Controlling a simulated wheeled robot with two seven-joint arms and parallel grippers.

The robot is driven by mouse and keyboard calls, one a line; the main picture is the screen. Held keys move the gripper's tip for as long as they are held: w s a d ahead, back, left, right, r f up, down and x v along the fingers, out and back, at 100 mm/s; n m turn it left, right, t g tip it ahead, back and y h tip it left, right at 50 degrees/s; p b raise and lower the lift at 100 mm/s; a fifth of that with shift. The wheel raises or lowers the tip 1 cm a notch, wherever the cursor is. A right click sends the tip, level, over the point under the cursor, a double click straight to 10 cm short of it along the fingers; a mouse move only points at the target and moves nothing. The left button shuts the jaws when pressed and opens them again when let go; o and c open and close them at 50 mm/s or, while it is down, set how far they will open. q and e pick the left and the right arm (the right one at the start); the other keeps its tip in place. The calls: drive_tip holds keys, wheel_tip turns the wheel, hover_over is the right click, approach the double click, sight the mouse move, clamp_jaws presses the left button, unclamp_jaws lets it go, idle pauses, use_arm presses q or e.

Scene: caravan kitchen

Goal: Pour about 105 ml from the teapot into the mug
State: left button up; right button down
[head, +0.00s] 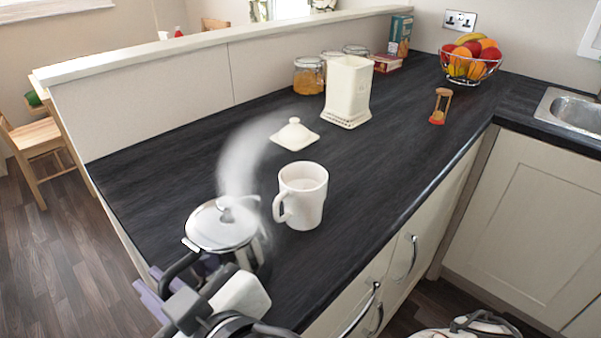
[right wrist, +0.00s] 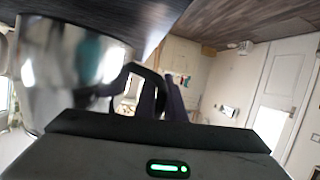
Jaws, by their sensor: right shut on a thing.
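The shiny steel teapot (head: 222,228) is near the front left of the dark worktop, lid on, about upright, with pale steam rising from it. I cannot tell whether its base touches the worktop. My right gripper (head: 172,284) is shut on the teapot's dark handle. The right wrist view shows the steel body (right wrist: 70,70) close up, with the handle (right wrist: 140,76) between the fingers (right wrist: 150,98). The white mug (head: 304,196) stands upright just right of the teapot, its handle towards the teapot. Its inside looks pale; I cannot make out any liquid. My left gripper is not in view.
A cream lid (head: 294,134) lies behind the mug, near an open cream canister (head: 347,90).

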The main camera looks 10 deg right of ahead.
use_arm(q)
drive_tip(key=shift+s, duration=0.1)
use_arm(e)
drive_tip(key=shift+s+r, duration=0.1)
drive_tip(key=shift+s, duration=0.05)
drive_tip(key=shift+r, duration=0.1)
